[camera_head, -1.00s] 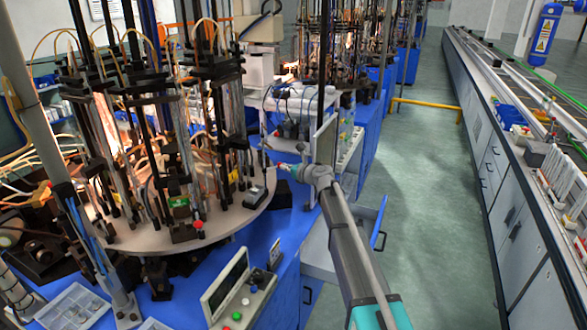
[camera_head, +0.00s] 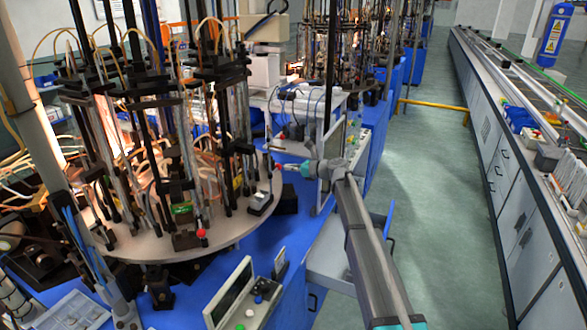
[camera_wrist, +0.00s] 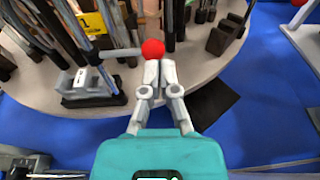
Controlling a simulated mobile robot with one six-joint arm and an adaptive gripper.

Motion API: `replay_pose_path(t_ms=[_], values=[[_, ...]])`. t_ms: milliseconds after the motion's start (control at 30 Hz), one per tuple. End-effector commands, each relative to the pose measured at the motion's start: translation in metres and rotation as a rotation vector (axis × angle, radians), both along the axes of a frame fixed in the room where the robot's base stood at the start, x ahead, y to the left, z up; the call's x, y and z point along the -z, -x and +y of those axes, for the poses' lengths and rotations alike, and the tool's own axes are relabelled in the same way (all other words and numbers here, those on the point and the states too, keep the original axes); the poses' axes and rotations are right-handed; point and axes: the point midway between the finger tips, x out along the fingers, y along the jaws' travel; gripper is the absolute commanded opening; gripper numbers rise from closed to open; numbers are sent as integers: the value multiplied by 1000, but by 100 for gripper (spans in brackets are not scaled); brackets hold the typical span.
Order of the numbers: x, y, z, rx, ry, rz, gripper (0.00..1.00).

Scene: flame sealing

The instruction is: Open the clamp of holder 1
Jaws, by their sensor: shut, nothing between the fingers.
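A red ball knob (camera_wrist: 153,47) sits at the end of a short grey lever (camera_wrist: 122,52) in the wrist view. The lever reaches left towards a grey clamp block (camera_wrist: 90,88) on the round table's rim. My gripper (camera_wrist: 160,70) has its fingers together, with the tips right at the lower side of the knob; I cannot tell whether they touch it.
Several dark upright rods and clamps (camera_head: 180,190) crowd the round table left of my gripper. A dark block (camera_wrist: 213,102) lies beside the rim on the blue surface (camera_wrist: 260,100). A small screen (camera_head: 230,295) stands in front. The aisle at right is clear.

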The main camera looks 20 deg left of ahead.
Motion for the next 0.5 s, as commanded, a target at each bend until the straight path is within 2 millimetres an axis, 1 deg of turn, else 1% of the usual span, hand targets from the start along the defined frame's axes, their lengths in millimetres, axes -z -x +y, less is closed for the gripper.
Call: replay_pose_path(t_ms=[33, 200, 500], values=[[0, 0, 5, -3, 0, 0, 0], [0, 2, 16, -10, 0, 0, 0], [0, 4, 25, -16, 0, 0, 0]])
